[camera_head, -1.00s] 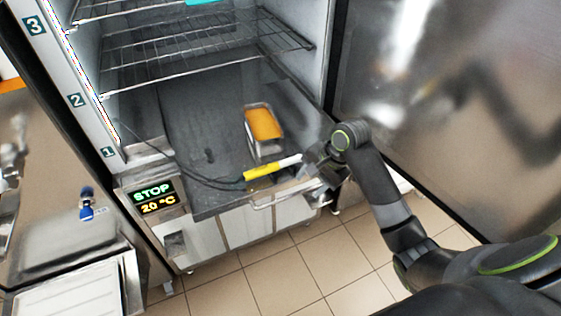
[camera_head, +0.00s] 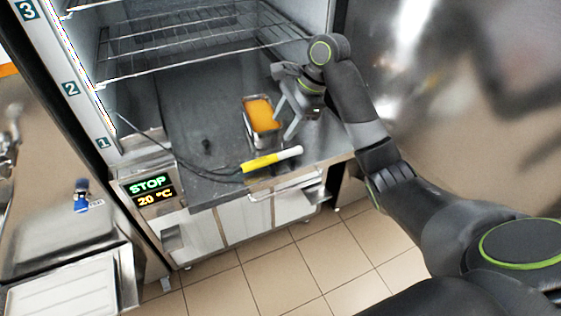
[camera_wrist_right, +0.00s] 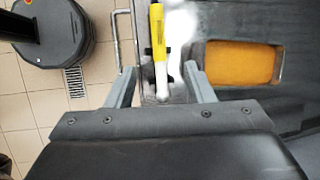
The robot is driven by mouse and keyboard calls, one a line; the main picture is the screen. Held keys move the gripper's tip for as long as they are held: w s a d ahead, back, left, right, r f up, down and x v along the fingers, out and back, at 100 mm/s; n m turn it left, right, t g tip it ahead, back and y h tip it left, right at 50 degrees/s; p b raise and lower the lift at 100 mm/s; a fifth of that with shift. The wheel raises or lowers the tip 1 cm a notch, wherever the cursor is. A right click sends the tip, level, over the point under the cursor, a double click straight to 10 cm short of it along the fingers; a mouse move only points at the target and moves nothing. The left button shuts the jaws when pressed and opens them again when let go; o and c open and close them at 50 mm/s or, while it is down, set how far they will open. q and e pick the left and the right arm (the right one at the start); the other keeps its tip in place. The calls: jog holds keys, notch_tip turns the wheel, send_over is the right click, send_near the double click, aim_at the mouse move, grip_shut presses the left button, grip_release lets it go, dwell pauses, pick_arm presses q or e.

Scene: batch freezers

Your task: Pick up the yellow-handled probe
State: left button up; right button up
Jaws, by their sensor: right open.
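The yellow-handled probe (camera_head: 260,162) lies at the front edge of the cabinet floor. Its yellow part is to the left and its white end to the right, with a dark cable running left from it. My right gripper (camera_head: 284,126) is open and empty, behind and seemingly above the probe's white end, beside the tray. In the right wrist view, the probe (camera_wrist_right: 157,32) shows with its white end between the open fingers (camera_wrist_right: 157,76). The frames do not clearly show the height between fingers and probe. My left gripper is out of view.
A metal tray with orange contents (camera_head: 262,116) stands just behind the probe; it also shows in the right wrist view (camera_wrist_right: 240,62). Wire shelves (camera_head: 175,40) hang above. A metal handle (camera_head: 285,186) sticks out below the front edge. The open door (camera_head: 450,100) stands at right.

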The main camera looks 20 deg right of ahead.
jog(key=b, duration=0.4)
send_near(265, 159)
jog(key=f, duration=0.2)
jog(key=shift+w+a+f, duration=0.2)
jog(key=shift+w+a, duration=0.25)
jog(key=shift+a, duration=0.3)
jog(key=shift+w+a+f, duration=0.1)
jog(key=shift+a+f, duration=0.1)
jog(key=shift+f, duration=0.3)
jog(key=x, duration=0.2)
jog(key=p+x, duration=0.1)
jog(key=x, duration=0.1)
jog(key=shift+d+f, duration=0.15)
jog(key=shift+f, duration=0.45)
grip_shut()
